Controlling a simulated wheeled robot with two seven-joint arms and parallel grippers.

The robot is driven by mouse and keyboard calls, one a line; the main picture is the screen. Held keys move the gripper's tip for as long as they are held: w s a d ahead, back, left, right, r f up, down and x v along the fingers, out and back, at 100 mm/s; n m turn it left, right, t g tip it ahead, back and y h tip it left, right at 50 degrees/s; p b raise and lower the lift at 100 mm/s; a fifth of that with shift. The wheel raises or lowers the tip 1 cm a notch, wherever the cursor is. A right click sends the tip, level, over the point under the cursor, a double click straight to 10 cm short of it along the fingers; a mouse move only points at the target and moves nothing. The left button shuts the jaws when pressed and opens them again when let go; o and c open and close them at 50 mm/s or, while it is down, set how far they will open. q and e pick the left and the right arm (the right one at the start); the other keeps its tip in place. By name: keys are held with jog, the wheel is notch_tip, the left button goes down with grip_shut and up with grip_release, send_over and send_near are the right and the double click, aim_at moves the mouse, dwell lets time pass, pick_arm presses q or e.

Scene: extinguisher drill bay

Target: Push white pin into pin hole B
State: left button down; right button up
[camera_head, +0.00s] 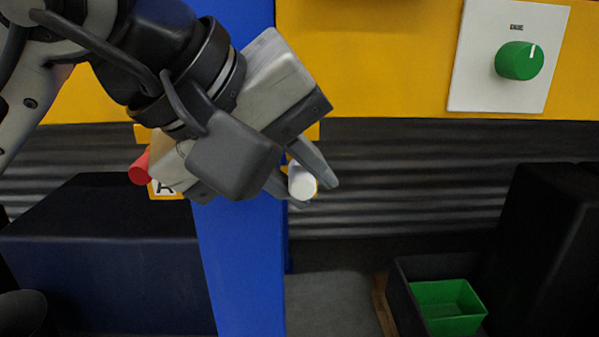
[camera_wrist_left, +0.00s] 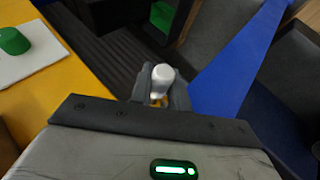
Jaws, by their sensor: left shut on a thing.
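My left gripper (camera_head: 305,180) is shut on the white pin (camera_head: 302,184), whose round end faces the head camera between the two fingers. In the left wrist view the white pin (camera_wrist_left: 163,75) shows between the fingertips (camera_wrist_left: 161,92), with a small yellow patch beside its base. Pin hole B is not visible, and I cannot tell whether the pin's far end is in a hole. A red pin (camera_head: 140,168) sticks out by the label A (camera_head: 164,189), left of the blue post (camera_head: 240,260). My right gripper is not in view.
A white plate with a green knob (camera_head: 519,61) is on the yellow beam (camera_head: 400,80) at upper right. A green bin (camera_head: 447,307) sits low at the right. A dark blue box (camera_head: 100,250) stands at the left. Space right of the pin is open before the grey corrugated wall.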

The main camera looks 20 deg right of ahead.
pick_arm(q)
jog(key=shift+w+d, duration=0.15)
jog(key=shift+w, duration=0.35)
jog(key=shift+w+d, duration=0.1)
jog(key=shift+w, duration=0.3)
dwell(0.4)
jog(key=shift+w, duration=0.2)
dwell(0.5)
jog(key=shift+w+d, duration=0.15)
jog(key=shift+w, duration=0.3)
jog(key=c, duration=1.3)
grip_release()
jog(key=shift+o, duration=0.2)
